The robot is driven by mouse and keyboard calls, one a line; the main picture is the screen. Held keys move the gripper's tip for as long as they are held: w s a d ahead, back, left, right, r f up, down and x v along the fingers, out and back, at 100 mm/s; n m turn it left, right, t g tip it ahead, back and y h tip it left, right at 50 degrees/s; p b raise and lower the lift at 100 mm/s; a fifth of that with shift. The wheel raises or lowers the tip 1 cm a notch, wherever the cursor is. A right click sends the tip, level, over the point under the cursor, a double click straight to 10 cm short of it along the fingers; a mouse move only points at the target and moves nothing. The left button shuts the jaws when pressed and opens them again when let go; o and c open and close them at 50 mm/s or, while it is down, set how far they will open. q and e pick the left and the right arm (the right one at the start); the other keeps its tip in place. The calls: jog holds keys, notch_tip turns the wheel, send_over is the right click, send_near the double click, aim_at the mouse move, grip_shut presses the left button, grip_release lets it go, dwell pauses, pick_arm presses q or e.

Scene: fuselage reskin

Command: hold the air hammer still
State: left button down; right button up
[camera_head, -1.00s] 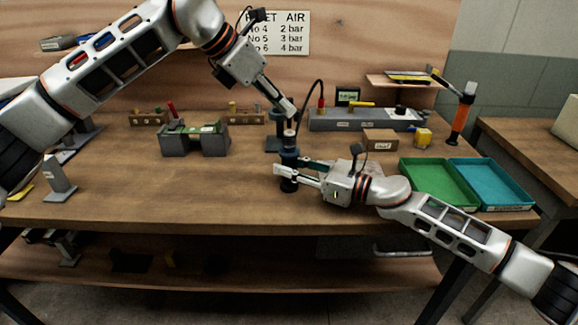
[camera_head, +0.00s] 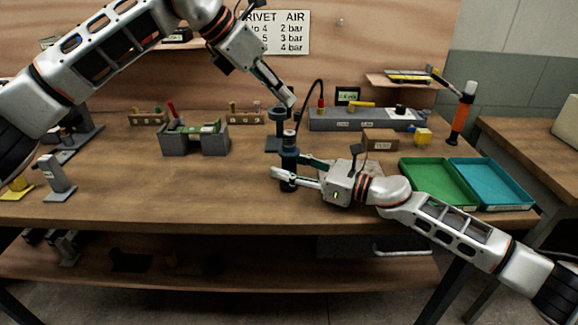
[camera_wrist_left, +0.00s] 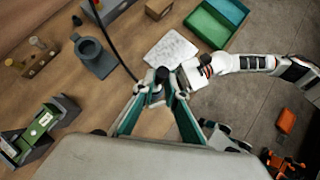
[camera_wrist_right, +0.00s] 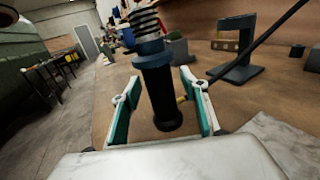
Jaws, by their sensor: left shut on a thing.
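A grey stand with a ring (camera_head: 277,125) is just behind the hammer. A dark hose (camera_head: 318,90) arches beside it. A grey fixture (camera_head: 195,137) stands left; green (camera_head: 440,182) and teal (camera_head: 490,182) trays lie right. The front-left bench is mostly clear.

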jog(key=v, duration=1.2)
jog(key=shift+s+f, duration=0.1)
